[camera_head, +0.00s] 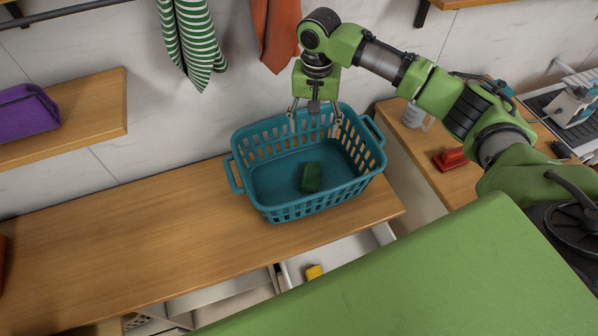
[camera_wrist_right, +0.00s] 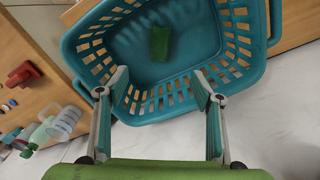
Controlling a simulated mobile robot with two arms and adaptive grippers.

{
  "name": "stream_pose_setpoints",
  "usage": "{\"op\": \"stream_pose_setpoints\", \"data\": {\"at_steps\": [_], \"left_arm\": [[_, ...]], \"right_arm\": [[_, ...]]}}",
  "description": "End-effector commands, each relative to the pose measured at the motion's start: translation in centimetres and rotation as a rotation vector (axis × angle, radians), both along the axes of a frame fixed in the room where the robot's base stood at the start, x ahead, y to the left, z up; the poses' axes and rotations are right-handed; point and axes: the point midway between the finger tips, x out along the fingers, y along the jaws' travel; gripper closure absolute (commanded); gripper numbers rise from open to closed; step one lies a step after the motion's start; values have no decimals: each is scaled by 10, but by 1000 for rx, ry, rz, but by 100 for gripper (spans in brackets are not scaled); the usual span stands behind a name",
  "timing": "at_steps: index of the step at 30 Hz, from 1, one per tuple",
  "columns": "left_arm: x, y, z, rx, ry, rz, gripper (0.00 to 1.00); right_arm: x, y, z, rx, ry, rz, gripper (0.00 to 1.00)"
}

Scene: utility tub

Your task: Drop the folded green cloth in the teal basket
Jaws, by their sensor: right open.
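The folded green cloth (camera_head: 311,177) lies on the floor of the teal basket (camera_head: 261,217). The cloth also shows in the right wrist view (camera_wrist_right: 159,44), inside the basket (camera_wrist_right: 262,40). The basket stands on the wooden counter near its right end. My right gripper (camera_head: 315,121) is above the basket's back rim, its fingers spread apart and pointing down. In the right wrist view nothing is between the fingers (camera_wrist_right: 163,88), and the cloth is apart from them. My left gripper is in neither view.
The wooden counter (camera_head: 130,235) is clear left of the basket. A drawer below stands open with a yellow item (camera_head: 314,272) in it. A striped towel (camera_head: 190,40) and an orange cloth (camera_head: 275,32) hang behind. A red item (camera_head: 450,159) and a bottle (camera_head: 413,115) stand at right.

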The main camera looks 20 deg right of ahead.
Motion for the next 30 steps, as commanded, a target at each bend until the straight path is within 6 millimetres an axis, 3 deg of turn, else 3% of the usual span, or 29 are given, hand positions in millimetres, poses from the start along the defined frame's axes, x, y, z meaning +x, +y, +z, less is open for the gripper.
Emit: {"op": "stream_pose_setpoints", "data": {"at_steps": [6,12,30], "left_arm": [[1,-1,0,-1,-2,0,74],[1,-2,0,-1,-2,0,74],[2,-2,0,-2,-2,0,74]], "right_arm": [[1,0,49,0,-4,0,40],[1,0,77,-1,-1,0,40],[0,0,85,-1,1,0,40]]}}
